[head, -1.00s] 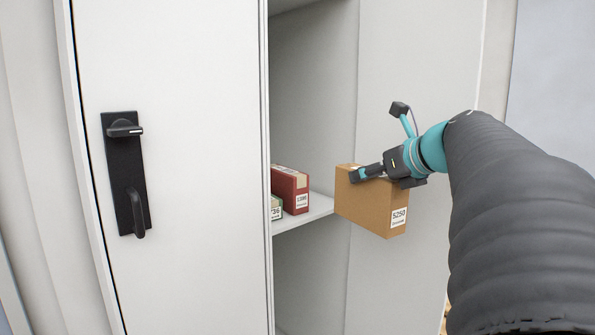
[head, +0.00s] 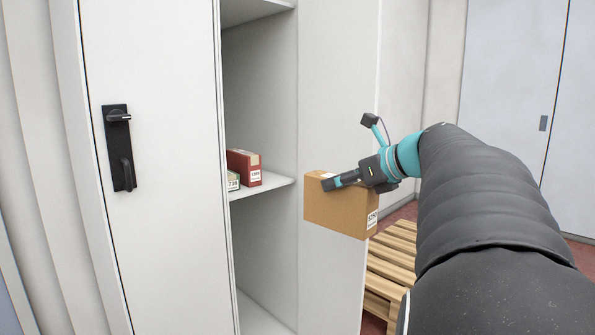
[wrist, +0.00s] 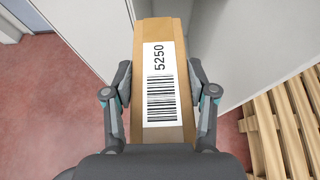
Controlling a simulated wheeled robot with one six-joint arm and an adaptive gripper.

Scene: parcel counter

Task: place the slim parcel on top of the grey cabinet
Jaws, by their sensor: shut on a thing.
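My gripper (head: 345,180) is shut on a slim brown cardboard parcel (head: 338,211), holding it in the air in front of the open grey cabinet (head: 170,60). In the wrist view the parcel (wrist: 160,35) sits between the two fingers, with a white barcode label reading 5250 facing the camera. The parcel is a little tilted in the head view. The cabinet's top is out of view; only its doors, side and inner shelves show.
A red parcel (head: 244,166) and a partly hidden greenish one (head: 233,181) stand on the cabinet's middle shelf (head: 270,187). A wooden pallet (head: 391,262) lies on the red floor at the right. Light grey doors (head: 510,90) stand further back.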

